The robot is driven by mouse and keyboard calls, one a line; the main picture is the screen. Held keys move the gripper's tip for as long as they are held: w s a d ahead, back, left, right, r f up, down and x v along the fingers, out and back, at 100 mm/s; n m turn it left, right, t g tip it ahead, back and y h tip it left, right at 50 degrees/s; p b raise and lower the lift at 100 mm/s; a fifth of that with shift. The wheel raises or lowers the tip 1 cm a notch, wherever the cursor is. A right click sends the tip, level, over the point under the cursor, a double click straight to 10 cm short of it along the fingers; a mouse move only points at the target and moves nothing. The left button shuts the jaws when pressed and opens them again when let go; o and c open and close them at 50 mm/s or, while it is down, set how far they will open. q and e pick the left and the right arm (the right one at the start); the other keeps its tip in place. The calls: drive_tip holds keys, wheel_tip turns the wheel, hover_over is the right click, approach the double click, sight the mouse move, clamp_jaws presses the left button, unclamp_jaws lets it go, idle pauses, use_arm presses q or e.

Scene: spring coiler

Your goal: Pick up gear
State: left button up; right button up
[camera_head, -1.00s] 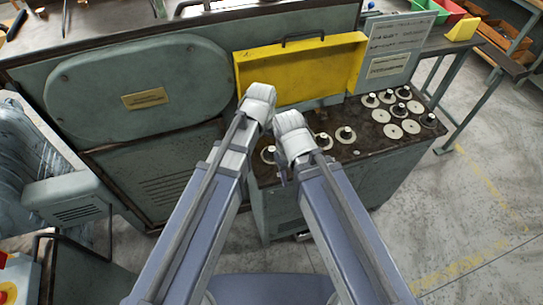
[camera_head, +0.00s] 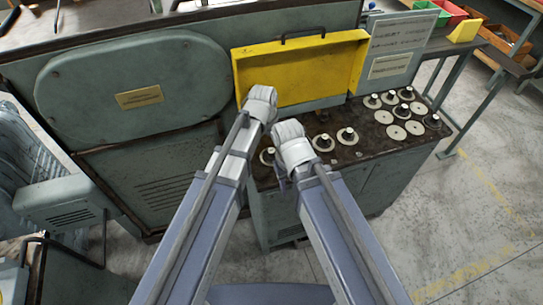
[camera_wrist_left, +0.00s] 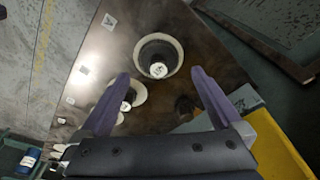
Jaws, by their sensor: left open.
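Several pale gears with dark hubs stand on the brown cabinet top (camera_head: 372,150). Among them are a front-left gear (camera_head: 267,156), two middle gears (camera_head: 323,142) (camera_head: 347,136) and a group at the right end (camera_head: 401,111). In the left wrist view, my left gripper (camera_wrist_left: 160,74) is open and empty. A gear with a large dark hub (camera_wrist_left: 158,55) lies ahead of its fingertips, and another gear (camera_wrist_left: 137,93) is partly behind the left-hand finger. In the head view, my left wrist (camera_head: 260,100) hides its fingers. My right wrist (camera_head: 293,147) is beside it; its jaws are not clear.
A yellow open-fronted guard (camera_head: 300,70) stands behind the cabinet top. The green machine housing (camera_head: 130,85) is at left. A sign panel (camera_head: 398,35) stands at the back right. Coloured bins (camera_head: 446,15) are on a bench beyond. The floor at right is clear.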

sight(271, 150)
use_arm(q)
drive_tip(key=f+b, duration=0.2)
drive_tip(key=f, duration=0.1)
drive_tip(key=f+b, duration=0.1)
drive_tip(key=b, duration=0.1)
drive_tip(key=shift+w+d+f, duration=0.3)
drive_tip(key=shift+w+f, duration=0.05)
drive_tip(key=shift+f, duration=0.05)
drive_tip(key=shift+r, duration=0.1)
clamp_jaws()
